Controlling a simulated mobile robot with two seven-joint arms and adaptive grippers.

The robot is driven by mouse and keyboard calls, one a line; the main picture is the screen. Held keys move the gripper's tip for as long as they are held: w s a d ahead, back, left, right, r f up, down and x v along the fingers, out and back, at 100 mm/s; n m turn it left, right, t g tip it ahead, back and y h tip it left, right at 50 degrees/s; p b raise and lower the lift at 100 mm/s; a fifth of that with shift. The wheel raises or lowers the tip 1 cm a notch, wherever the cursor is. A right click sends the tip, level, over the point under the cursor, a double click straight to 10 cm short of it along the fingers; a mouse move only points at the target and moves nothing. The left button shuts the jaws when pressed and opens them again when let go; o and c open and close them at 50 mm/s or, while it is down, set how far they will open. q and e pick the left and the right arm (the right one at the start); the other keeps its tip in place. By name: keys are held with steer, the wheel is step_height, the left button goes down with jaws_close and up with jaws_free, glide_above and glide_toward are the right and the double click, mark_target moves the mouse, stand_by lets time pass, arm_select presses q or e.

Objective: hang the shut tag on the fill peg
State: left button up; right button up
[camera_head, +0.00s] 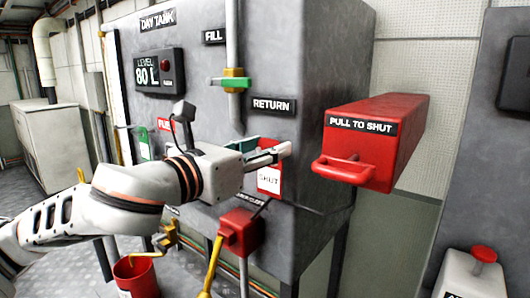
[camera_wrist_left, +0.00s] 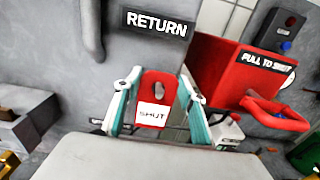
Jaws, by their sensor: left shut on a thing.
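My left gripper (camera_head: 268,152) is shut on the red shut tag (camera_head: 269,181), in front of the grey day tank below the RETURN label. In the left wrist view the tag (camera_wrist_left: 149,86) hangs upright between the two fingers (camera_wrist_left: 160,80), with its white SHUT panel facing me and a keyhole-shaped opening at its top. I cannot tell whether a peg is in that opening. The FILL label (camera_head: 213,36) sits above a pipe with a brass valve and green handle (camera_head: 231,83). I cannot make out the fill peg; my arm hides part of the tank front. My right gripper is not in view.
A red PULL TO SHUT box (camera_head: 385,125) with a handle (camera_head: 341,170) juts out right of the tag. A green tag (camera_head: 144,148) is on the tank's left. A red box with a yellow lever (camera_head: 211,266) is below. A red bucket (camera_head: 137,277) stands on the floor.

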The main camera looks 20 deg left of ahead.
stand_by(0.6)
arm_select(q)
steer(key=shift+f+p, duration=0.1)
steer(key=shift+p, duration=0.2)
stand_by(0.4)
steer(key=o, duration=1.1)
steer(key=shift+c, duration=0.2)
